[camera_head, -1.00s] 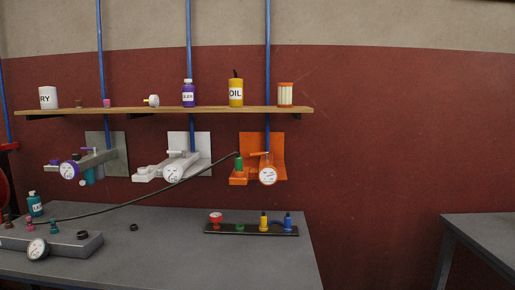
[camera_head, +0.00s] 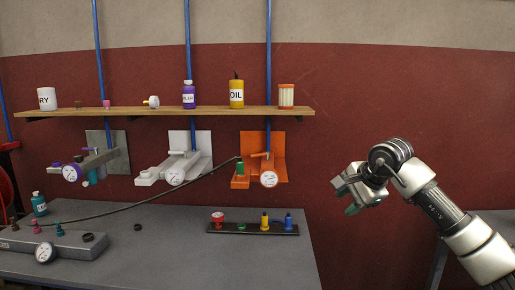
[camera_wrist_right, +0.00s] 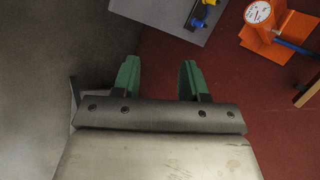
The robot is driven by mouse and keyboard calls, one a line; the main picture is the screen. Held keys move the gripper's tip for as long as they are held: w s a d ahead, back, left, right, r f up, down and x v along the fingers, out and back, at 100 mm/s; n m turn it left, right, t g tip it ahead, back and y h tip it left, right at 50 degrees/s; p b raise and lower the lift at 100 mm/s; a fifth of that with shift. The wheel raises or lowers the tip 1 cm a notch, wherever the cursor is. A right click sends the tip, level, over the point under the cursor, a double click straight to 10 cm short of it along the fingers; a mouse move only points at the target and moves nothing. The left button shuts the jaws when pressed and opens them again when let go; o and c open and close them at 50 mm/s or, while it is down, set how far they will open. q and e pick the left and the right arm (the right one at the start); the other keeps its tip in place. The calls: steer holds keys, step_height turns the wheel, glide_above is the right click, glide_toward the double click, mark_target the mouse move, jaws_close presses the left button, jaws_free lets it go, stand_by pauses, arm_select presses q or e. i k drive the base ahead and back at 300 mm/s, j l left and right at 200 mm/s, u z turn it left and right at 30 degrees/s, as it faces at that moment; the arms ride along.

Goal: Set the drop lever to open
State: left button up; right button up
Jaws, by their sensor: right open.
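Three wall-mounted drop units hang on blue pipes: a grey one with purple parts (camera_head: 92,163), a white one (camera_head: 182,167) and an orange one (camera_head: 262,170). Each has a round gauge and a small lever-like bar on top; the orange unit's bar (camera_head: 260,155) lies roughly level. I cannot tell which lever is the task's. My right gripper (camera_head: 349,196) is open and empty, well to the right of the orange unit and apart from it. In the right wrist view its green fingertips (camera_wrist_right: 160,72) are spread, with the orange unit (camera_wrist_right: 285,38) at upper right. My left gripper is not in view.
A wooden shelf (camera_head: 150,112) with bottles and cans runs above the units. A grey table (camera_head: 180,240) below holds a black strip with coloured fittings (camera_head: 253,230) and a grey manifold (camera_head: 70,245). A dark hose reaches the orange unit. The wall to the right is bare.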

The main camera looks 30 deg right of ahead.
mark_target(260, 155)
steer(key=i+l, duration=0.1)
steer(key=i, duration=0.85)
steer(key=i+l, duration=0.1)
steer(key=i, duration=0.85)
